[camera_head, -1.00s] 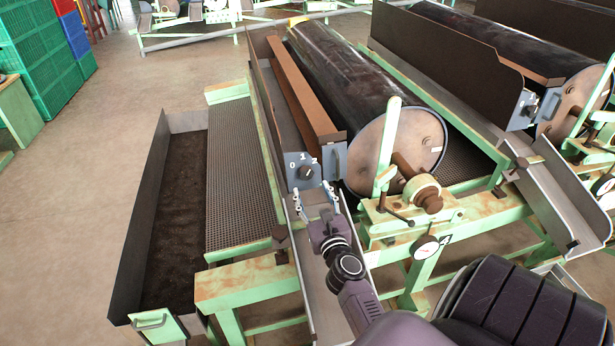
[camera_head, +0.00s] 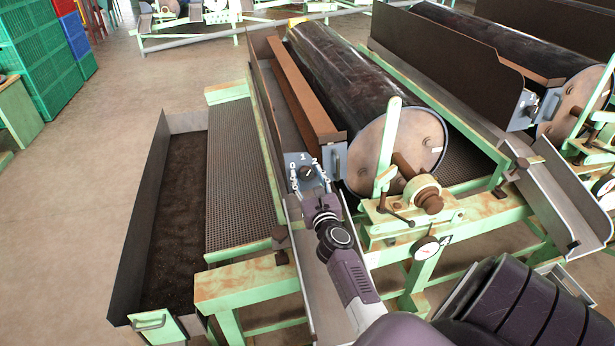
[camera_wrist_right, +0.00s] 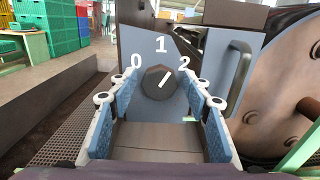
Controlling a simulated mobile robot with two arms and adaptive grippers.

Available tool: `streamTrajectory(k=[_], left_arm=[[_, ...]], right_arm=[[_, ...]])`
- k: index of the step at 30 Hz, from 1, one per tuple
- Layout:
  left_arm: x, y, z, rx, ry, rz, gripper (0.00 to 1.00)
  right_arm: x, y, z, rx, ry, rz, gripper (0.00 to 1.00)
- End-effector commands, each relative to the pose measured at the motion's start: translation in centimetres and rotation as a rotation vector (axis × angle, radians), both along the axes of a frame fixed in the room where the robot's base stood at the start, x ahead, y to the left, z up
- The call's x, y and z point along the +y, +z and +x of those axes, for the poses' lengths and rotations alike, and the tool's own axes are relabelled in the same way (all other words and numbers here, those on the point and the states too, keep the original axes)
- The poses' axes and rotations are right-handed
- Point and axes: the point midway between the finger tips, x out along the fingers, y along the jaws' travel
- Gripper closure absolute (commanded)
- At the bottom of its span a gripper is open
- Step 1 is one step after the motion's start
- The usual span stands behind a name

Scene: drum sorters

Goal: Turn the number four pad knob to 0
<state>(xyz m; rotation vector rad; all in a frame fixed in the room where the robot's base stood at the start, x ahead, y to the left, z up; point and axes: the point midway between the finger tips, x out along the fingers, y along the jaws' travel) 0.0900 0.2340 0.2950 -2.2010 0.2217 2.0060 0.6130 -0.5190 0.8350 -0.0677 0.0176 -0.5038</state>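The knob (camera_head: 307,172) is a dark dial on a blue-grey panel (camera_wrist_right: 215,60) marked 0, 1 and 2. In the right wrist view the knob (camera_wrist_right: 158,83) has a white pointer line slanting up to the right, toward the 2. My right gripper (camera_head: 313,188) is in front of the panel, and in the wrist view its two blue-padded fingers (camera_wrist_right: 160,108) stand open, one on each side of the knob. A gap shows between knob and pads; I cannot tell whether the fingertips reach past its face. My left gripper is not in view.
A metal handle (camera_wrist_right: 237,75) is just right of the knob. The large drum (camera_head: 345,80) and its green lever (camera_head: 388,145) stand to the right. A long bin of dark soil (camera_head: 175,210) lies to the left, with open floor beyond.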

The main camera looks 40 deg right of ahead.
Motion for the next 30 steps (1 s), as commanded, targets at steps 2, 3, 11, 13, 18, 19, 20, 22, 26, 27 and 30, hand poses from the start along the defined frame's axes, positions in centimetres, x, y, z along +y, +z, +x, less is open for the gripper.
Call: streamTrajectory(k=[2, 3, 11, 13, 18, 19, 20, 22, 26, 27, 30], left_arm=[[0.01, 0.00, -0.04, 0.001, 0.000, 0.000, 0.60], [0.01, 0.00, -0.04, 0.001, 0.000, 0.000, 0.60], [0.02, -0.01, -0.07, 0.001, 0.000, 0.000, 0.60], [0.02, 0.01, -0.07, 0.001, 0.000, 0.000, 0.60], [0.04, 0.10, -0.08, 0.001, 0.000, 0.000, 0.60], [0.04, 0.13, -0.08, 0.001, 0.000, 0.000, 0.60], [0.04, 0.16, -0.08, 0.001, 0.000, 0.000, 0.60], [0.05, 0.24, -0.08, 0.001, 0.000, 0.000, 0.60], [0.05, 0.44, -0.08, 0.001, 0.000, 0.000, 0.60], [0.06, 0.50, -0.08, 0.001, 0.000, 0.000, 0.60], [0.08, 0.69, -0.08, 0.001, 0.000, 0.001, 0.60]], right_arm=[[0.02, 0.00, -0.01, 0.000, 0.000, 0.000, 0.67], [0.03, -0.01, -0.01, 0.000, 0.000, 0.000, 0.71], [0.04, -0.01, -0.01, 0.000, 0.000, -0.001, 0.92], [0.04, -0.01, -0.02, 0.002, 0.000, -0.004, 0.92], [0.07, 0.00, -0.01, 0.021, 0.001, -0.038, 0.92], [0.07, 0.01, -0.01, 0.027, 0.001, -0.048, 0.92], [0.08, 0.01, 0.00, 0.033, 0.001, -0.060, 0.92], [0.10, 0.01, 0.01, 0.053, 0.001, -0.093, 0.92], [0.15, 0.03, 0.03, 0.098, 0.001, -0.176, 0.92], [0.16, 0.03, 0.03, 0.115, 0.001, -0.206, 0.92], [0.19, 0.01, 0.05, 0.160, 0.001, -0.288, 0.92]])
